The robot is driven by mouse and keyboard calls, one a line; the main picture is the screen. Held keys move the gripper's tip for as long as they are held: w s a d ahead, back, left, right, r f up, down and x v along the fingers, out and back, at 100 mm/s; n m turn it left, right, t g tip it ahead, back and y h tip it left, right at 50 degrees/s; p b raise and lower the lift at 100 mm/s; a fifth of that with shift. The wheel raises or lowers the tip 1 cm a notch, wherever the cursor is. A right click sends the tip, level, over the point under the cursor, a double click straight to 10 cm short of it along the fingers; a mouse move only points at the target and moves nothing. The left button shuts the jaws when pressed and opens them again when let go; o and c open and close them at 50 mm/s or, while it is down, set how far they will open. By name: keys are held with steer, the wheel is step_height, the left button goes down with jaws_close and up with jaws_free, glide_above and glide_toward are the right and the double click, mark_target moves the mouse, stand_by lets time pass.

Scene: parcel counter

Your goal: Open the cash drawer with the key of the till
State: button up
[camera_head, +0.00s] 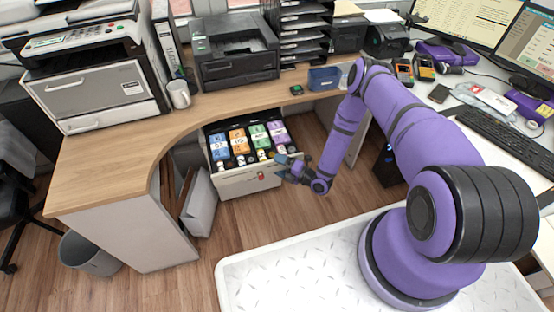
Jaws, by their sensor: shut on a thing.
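The cash drawer (236,183) stands pulled out under the curved wooden counter. Its tray shows upright-standing banknote stacks in blue, orange, green and purple, with coins in front of them. A small red thing (261,177), which looks like the key of the till, sits at the drawer's front face. My gripper (281,168) is at the right end of the drawer's front, just right of the red thing. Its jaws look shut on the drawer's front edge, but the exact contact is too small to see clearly.
A grey bin (92,252) and leaning panels (200,205) stand left. Wooden floor (250,222) before the drawer is clear.

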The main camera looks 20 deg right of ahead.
steer(key=shift+s, duration=2.35)
steer(key=o, duration=1.2)
steer(key=shift+d, duration=0.1)
steer(key=v, duration=1)
steer(key=shift+s+d, duration=0.2)
steer(key=shift+s, duration=0.05)
